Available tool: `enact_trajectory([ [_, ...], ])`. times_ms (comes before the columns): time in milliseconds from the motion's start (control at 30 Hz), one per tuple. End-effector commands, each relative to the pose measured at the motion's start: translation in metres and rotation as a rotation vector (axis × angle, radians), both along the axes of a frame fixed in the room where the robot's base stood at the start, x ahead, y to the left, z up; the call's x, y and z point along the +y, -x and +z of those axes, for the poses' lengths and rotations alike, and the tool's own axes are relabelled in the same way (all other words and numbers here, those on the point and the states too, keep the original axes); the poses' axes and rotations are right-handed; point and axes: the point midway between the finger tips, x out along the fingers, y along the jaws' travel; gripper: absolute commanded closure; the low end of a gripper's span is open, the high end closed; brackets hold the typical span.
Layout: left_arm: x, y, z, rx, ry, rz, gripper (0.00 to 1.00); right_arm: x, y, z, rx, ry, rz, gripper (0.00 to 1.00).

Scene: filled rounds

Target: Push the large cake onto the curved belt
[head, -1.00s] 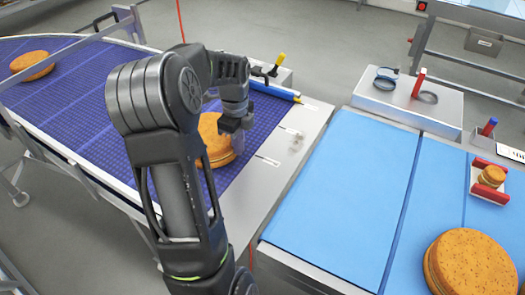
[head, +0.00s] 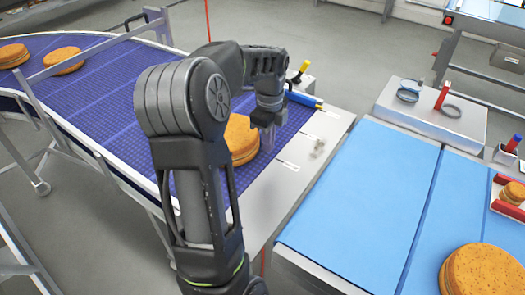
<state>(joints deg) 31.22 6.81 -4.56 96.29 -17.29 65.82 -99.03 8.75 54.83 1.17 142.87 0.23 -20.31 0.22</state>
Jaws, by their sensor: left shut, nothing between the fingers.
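A large round brown layered cake (head: 239,141) lies on the near end of the blue curved belt (head: 115,95), partly hidden behind my left arm. My left gripper (head: 267,140) points down at the cake's right side. It is shut and empty; I cannot tell whether it touches the cake. Another large cake (head: 485,272) sits on the light blue surface (head: 350,200) at the lower right, cut off by the frame. My right gripper is not in view.
More cakes (head: 63,60) lie farther along the belt at left, beside a grey guide rail (head: 95,52). A metal plate (head: 290,172) separates belt and blue surface. A small cake (head: 513,192) sits in a red-edged tray. A grey box (head: 430,115) stands behind.

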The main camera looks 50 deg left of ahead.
Motion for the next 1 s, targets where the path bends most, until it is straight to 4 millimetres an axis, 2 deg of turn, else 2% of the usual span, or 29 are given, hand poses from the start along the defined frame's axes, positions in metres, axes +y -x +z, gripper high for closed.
enact_trajectory([
  [200,0.0,-0.001,0.043,-0.003,0.0,-0.001,1.0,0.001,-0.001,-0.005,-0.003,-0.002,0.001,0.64],
  [333,0.0,0.0,0.058,-0.001,0.001,-0.002,1.0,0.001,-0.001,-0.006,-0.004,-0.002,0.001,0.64],
  [500,-0.001,0.0,0.064,0.001,0.001,-0.002,1.0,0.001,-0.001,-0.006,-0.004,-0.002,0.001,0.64],
  [1000,0.0,0.0,0.063,0.001,0.001,-0.001,1.0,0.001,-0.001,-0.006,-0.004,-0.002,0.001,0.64],
])
